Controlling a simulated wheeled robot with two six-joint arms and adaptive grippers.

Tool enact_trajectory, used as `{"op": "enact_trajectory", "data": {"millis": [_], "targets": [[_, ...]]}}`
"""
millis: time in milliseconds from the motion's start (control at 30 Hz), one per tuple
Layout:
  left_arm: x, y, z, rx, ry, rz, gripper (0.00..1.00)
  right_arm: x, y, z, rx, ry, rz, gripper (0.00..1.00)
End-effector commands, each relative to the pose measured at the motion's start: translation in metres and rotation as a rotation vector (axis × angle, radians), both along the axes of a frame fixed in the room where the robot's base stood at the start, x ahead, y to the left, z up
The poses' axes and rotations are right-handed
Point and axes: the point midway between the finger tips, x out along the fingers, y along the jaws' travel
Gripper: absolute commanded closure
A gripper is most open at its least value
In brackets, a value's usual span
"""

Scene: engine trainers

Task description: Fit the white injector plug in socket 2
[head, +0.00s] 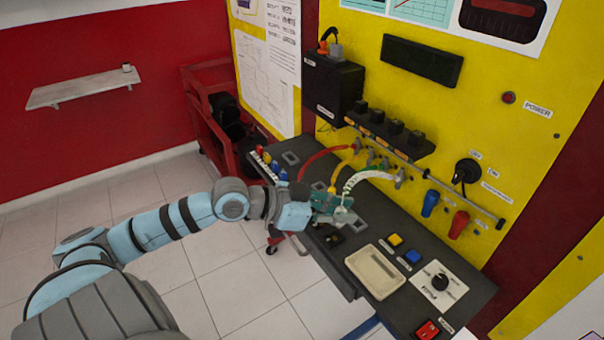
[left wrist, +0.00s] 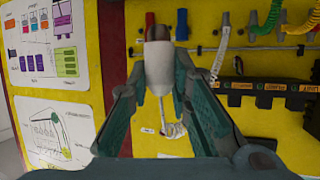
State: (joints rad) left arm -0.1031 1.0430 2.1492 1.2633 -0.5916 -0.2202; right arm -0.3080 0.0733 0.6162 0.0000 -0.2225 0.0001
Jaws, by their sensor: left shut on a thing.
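My left gripper (head: 338,204) is shut on the white plug, above the dark console (head: 310,232). In the left wrist view the white plug (left wrist: 158,68) sits between the fingertips of my left gripper (left wrist: 158,88), with its dark end pointing up in the picture. A white ribbed cable (head: 370,175) arcs from near the gripper toward the wall rail; part of it also shows in the left wrist view (left wrist: 222,45). A black rail with several black blocks (head: 393,127) is on the yellow panel. I cannot read which socket is number 2.
Red (head: 325,160) and yellow (head: 345,170) cables run close beside the gripper. Blue (head: 430,203) and red (head: 458,224) handles hang from the panel. A red cart (head: 215,110) stands behind.

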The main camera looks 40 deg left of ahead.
Motion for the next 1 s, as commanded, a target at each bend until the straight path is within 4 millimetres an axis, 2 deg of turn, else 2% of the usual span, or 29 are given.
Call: {"op": "enact_trajectory", "data": {"millis": [100, 200, 300, 400, 600, 733, 1000], "targets": [[0.041, 0.049, -0.011, -0.006, -0.001, 0.220, 1.00, 0.006, -0.004, 0.005, -0.005, -0.009, 0.002, 0.60], [0.069, 0.092, -0.027, -0.007, 0.001, 0.422, 1.00, 0.009, -0.005, 0.008, -0.007, -0.016, 0.002, 0.60], [0.091, 0.128, -0.047, -0.004, 0.002, 0.622, 1.00, 0.010, -0.005, 0.010, -0.007, -0.017, 0.003, 0.60], [0.104, 0.150, -0.065, -0.001, 0.003, 0.776, 1.00, 0.009, -0.005, 0.012, -0.007, -0.017, 0.003, 0.60], [0.115, 0.166, -0.086, 0.008, 0.000, 0.944, 1.00, 0.009, -0.005, 0.013, -0.007, -0.015, 0.002, 0.60], [0.116, 0.168, -0.094, 0.010, -0.002, 0.965, 1.00, 0.009, -0.005, 0.007, -0.007, -0.015, 0.002, 0.60], [0.115, 0.168, -0.123, 0.012, -0.003, 0.963, 1.00, 0.008, -0.005, -0.026, -0.007, -0.014, 0.002, 0.60]]}}
